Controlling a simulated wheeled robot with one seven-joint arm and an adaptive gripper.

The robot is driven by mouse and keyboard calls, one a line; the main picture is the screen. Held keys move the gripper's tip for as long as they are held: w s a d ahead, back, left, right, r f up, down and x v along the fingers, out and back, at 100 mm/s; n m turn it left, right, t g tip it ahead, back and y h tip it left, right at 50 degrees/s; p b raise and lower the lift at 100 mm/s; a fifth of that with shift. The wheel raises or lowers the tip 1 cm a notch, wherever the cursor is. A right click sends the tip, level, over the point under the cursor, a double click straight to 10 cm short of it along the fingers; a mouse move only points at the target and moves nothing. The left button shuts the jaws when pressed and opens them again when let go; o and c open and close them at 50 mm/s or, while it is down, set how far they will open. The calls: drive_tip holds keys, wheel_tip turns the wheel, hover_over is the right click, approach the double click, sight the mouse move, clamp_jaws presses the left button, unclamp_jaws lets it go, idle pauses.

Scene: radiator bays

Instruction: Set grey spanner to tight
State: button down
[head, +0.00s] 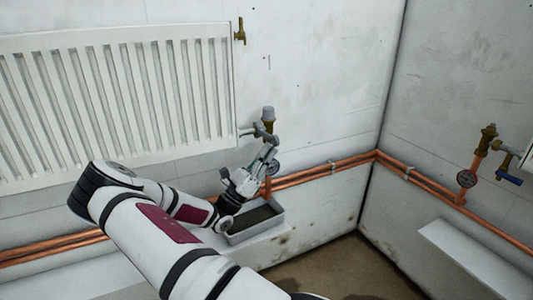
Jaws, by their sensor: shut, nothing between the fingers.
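A grey piece that looks like the grey spanner (264,133) sits at the valve by the radiator's lower right corner, slanting down to the right. The valve has a pale grey cap (268,114) over a brass body. My gripper (268,152) is shut and empty, just below the spanner, with its fingertips pointing up at it. I cannot tell whether the fingertips touch the spanner. My gripper and wrist hide part of the pipework below the valve.
The white radiator (120,100) is left of the valve. A grey tray (276,226) stands on the ledge below my gripper. Copper pipes (325,168) run along the wall. A second valve with a blue lever (509,179) is at right.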

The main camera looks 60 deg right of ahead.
drive_tip(key=r+n+t+p, duration=0.1)
drive_tip(key=n+t+p, duration=0.2)
drive_tip(key=r+n+t+p, duration=0.1)
drive_tip(key=n+t+p, duration=0.1)
drive_tip(key=n+p, duration=0.1)
drive_tip(key=r+n+t+p, duration=0.1)
drive_tip(key=n+t+p, duration=0.2)
drive_tip(key=p, duration=0.2)
drive_tip(key=shift+s+a+r+t+h, duration=0.25)
drive_tip(key=shift+s+r+t+h, duration=0.05)
drive_tip(key=shift+r+h, duration=0.1)
drive_tip(key=shift+n, duration=0.3)
drive_tip(key=shift+f, duration=0.2)
drive_tip(key=d+f+b+v, duration=0.1)
drive_tip(key=v, duration=1.1)
drive_tip(key=shift+s+f, duration=0.65)
drive_tip(key=shift+s, duration=0.15)
drive_tip(key=shift+a, duration=0.15)
